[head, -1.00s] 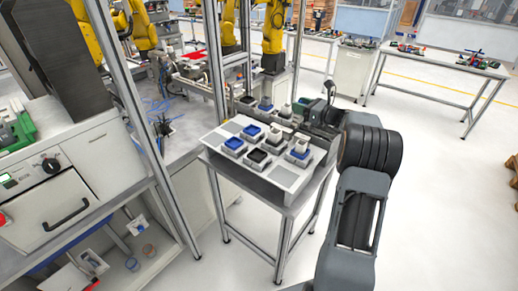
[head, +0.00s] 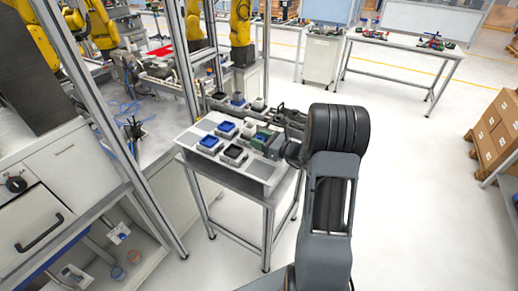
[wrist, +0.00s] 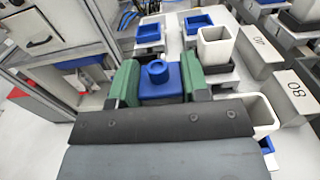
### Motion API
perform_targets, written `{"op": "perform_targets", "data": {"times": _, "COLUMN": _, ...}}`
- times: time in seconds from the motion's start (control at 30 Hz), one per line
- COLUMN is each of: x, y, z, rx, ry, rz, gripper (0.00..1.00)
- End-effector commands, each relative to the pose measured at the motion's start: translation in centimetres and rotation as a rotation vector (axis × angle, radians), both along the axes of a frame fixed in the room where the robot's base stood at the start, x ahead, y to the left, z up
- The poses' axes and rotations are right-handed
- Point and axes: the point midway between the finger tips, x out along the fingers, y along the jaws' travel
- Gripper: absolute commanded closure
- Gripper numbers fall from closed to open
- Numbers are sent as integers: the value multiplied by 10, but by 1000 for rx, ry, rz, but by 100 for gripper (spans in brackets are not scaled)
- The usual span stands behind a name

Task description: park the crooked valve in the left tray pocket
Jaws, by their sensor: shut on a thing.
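My gripper (wrist: 160,82) is shut on a blue valve (wrist: 158,72), a block with a round hollow collar on top, in the wrist view. The green fingers press its left and right sides. I cannot tell whether it still touches what is below it. In the head view my gripper (head: 262,138) is low over the right side of the parts table (head: 262,192), and the valve is mostly hidden. I cannot tell which tray pocket is the left one. Other blue parts (head: 228,127) sit in grey holders on the table's left half.
White square cups (wrist: 215,48) stand close to the right finger. Grey blocks marked 40 (wrist: 259,50) and 80 (wrist: 293,95) lie to the right. A black holder (head: 234,153) is near the table's front. A metal frame post (head: 188,110) rises at the left.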

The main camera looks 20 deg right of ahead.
Motion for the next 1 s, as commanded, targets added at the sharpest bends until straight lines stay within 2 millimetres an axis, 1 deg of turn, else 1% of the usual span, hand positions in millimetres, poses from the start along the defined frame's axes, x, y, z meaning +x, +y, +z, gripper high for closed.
{"op": "perform_targets", "data": {"times": 0.07, "x": -2, "y": 2, "z": -3, "rx": 2, "ry": 1, "rz": 0, "gripper": 83}}
{"op": "perform_targets", "data": {"times": 0.17, "x": -8, "y": 8, "z": -13, "rx": 4, "ry": 5, "rz": -1, "gripper": 83}}
{"op": "perform_targets", "data": {"times": 0.3, "x": -7, "y": 6, "z": -30, "rx": 3, "ry": 4, "rz": -1, "gripper": 83}}
{"op": "perform_targets", "data": {"times": 0.4, "x": -6, "y": 6, "z": -37, "rx": 1, "ry": 2, "rz": -1, "gripper": 83}}
{"op": "perform_targets", "data": {"times": 0.87, "x": -6, "y": 6, "z": -45, "rx": 0, "ry": 0, "rz": -1, "gripper": 83}}
{"op": "perform_targets", "data": {"times": 0.9, "x": -6, "y": 6, "z": -44, "rx": 0, "ry": 0, "rz": -1, "gripper": 56}}
{"op": "perform_targets", "data": {"times": 1.0, "x": -6, "y": 6, "z": -44, "rx": 1, "ry": 1, "rz": -1, "gripper": 46}}
